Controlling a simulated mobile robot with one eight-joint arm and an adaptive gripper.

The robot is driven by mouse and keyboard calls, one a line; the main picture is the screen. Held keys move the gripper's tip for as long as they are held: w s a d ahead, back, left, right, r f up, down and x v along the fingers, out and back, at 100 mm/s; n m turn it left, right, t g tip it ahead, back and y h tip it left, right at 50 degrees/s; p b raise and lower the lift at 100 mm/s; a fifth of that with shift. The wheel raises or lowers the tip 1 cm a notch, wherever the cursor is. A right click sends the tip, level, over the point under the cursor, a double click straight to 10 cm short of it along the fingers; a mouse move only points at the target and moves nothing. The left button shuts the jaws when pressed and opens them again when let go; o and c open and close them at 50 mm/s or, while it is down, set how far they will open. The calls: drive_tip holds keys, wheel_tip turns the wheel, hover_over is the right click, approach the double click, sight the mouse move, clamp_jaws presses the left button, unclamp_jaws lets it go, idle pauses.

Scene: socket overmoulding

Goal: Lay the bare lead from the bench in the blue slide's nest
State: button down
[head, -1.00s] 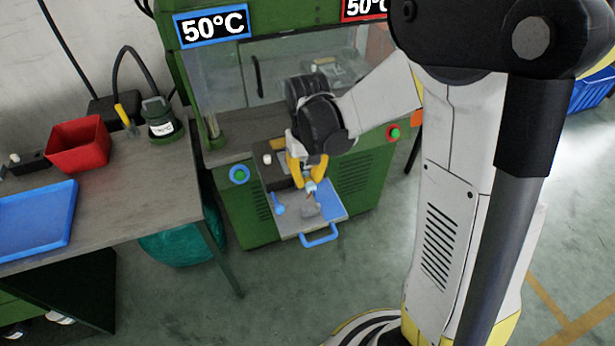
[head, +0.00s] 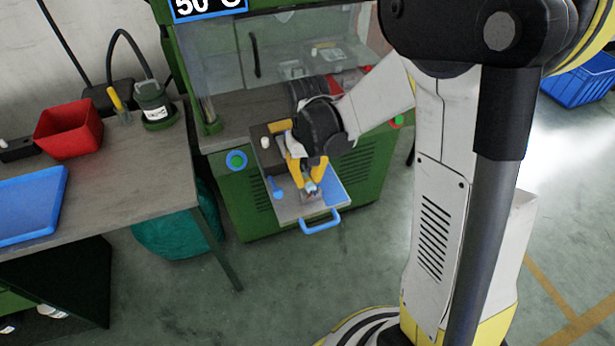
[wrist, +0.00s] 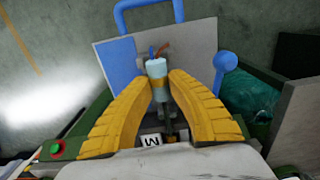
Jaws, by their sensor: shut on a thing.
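My gripper (head: 307,180) has its yellow fingers closed on the bare lead (wrist: 157,68). The lead shows in the wrist view as a pale cylinder with a blue and a copper-coloured wire end pointing away from my palm. In the head view, the lead (head: 311,186) is a small pale and orange spot at the fingertips. The fingertips are over the pulled-out slide (head: 337,189), a grey plate with a blue part and a blue handle (head: 320,222). The slide also shows in the wrist view (wrist: 195,50). The nest is hidden, and I cannot tell whether the lead touches it.
A blue knob (wrist: 225,62) stands up at the slide's edge. The green machine (head: 232,190) is behind the slide. The bench at left holds a red bin (head: 68,132) and a blue tray (head: 30,205). The floor in front of the slide is clear.

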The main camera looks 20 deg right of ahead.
idle(0.4)
drive_tip(key=c, duration=1.3)
unclamp_jaws()
wheel_tip(320, 180, up, 12)
drive_tip(key=shift+s, duration=0.1)
drive_tip(key=shift+s+r+t, duration=0.7)
drive_tip(key=shift+s+t, duration=0.5)
drive_tip(key=shift+s, duration=0.9)
drive_tip(key=shift+s+r+t, duration=0.75)
drive_tip(key=shift+s+t, duration=0.45)
drive_tip(key=shift+s, duration=0.85)
drive_tip(key=shift+s+r+t, duration=0.7)
drive_tip(key=shift+s+t, duration=0.5)
drive_tip(key=shift+s, duration=0.9)
